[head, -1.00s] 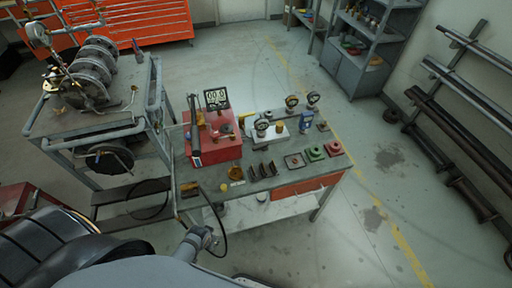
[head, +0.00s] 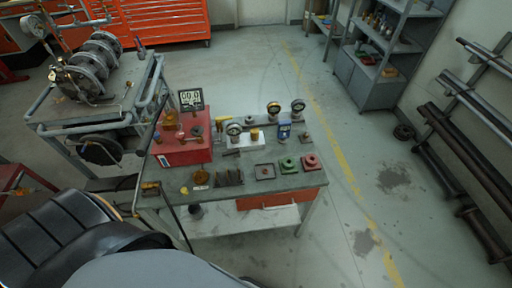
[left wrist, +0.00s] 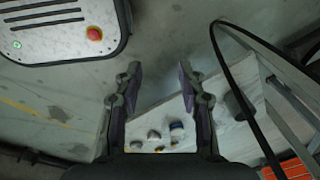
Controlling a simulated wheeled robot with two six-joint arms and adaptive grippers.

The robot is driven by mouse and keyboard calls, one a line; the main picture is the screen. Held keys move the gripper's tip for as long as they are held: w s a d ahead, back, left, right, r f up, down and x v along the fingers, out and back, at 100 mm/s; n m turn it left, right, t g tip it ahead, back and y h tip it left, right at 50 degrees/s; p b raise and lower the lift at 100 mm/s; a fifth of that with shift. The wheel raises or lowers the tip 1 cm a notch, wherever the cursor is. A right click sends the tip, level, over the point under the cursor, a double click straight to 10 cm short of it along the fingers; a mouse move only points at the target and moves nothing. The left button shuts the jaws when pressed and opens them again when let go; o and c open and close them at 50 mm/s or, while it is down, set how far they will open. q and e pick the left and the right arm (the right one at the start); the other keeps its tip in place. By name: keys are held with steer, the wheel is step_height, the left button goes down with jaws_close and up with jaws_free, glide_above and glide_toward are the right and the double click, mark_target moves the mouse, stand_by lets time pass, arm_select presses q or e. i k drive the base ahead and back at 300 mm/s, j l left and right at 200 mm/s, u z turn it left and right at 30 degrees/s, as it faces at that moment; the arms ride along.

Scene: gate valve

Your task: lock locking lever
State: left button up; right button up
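I cannot make out a locking lever for certain in either view. A grey valve assembly (head: 88,66) with round flanges and a gauge stands on the cart at the left of the head view. A red box (head: 183,148) with small fittings and a display on top sits on the workbench (head: 228,201). My left gripper (left wrist: 160,84) shows only in the left wrist view. Its two dark fingers are apart with nothing between them, above the floor and a light surface holding small items. My right gripper is in neither view.
Gauges (head: 273,109), a blue meter (head: 284,131), green (head: 288,165) and red (head: 311,162) flanged parts lie on the bench. Steel shelves (head: 377,60) and a pipe rack (head: 465,150) stand at the right. The floor (head: 345,215) right of the bench is clear. A dark cable loops in the left wrist view.

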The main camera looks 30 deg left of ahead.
mark_target(236, 150)
steer(key=l+u, duration=0.15)
steer(key=u, duration=1.25)
steer(key=i+l, duration=0.05)
